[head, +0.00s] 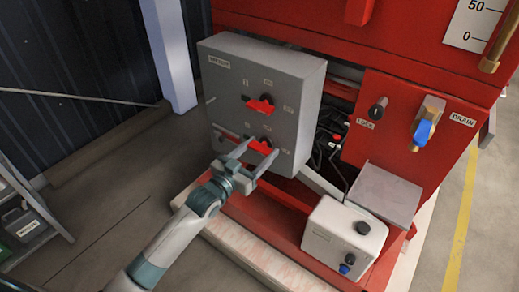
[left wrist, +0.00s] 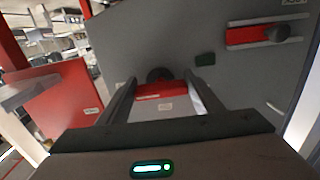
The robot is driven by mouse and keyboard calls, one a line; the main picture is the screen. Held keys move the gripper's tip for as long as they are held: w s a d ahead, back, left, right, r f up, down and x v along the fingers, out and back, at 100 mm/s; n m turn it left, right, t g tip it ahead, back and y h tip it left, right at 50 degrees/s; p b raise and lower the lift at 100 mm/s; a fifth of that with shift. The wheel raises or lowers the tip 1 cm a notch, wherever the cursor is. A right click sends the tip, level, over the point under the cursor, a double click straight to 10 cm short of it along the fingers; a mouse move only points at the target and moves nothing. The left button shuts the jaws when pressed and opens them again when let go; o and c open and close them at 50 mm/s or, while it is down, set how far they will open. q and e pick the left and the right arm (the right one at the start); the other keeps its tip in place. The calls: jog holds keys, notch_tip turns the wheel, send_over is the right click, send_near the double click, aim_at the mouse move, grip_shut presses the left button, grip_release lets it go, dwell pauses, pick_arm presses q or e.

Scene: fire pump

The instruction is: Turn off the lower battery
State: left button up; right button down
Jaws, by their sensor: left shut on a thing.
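A grey battery box (head: 225,75) has two red switch handles on its front. The upper red handle (head: 260,104) and the lower red handle (head: 260,146) both lie roughly crosswise, and small labels sit beside them. My left gripper (head: 255,158) reaches the lower handle from below, its two fingers on either side of it. In the left wrist view the gripper (left wrist: 163,95) is shut on the red handle (left wrist: 160,92) between its fingers. Another red handle with a dark knob (left wrist: 265,36) shows at the upper right there. My right gripper is not in view.
A red pump housing (head: 385,145) with a lock knob and a blue-handled drain valve (head: 424,130) stands right of the box. A pale post (head: 170,50) rises behind left.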

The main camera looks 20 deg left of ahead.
pick_arm(q)
jog(key=o, duration=1.1)
jog(key=shift+c, duration=0.2)
jog(key=shift+s, duration=0.1)
jog(key=b+v, duration=0.2)
jog(key=v, duration=1.5)
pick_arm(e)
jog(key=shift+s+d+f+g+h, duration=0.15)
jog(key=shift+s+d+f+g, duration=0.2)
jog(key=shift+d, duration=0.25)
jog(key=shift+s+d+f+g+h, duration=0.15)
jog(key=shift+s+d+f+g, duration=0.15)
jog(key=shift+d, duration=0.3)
pick_arm(q)
jog(key=shift+s, duration=0.1)
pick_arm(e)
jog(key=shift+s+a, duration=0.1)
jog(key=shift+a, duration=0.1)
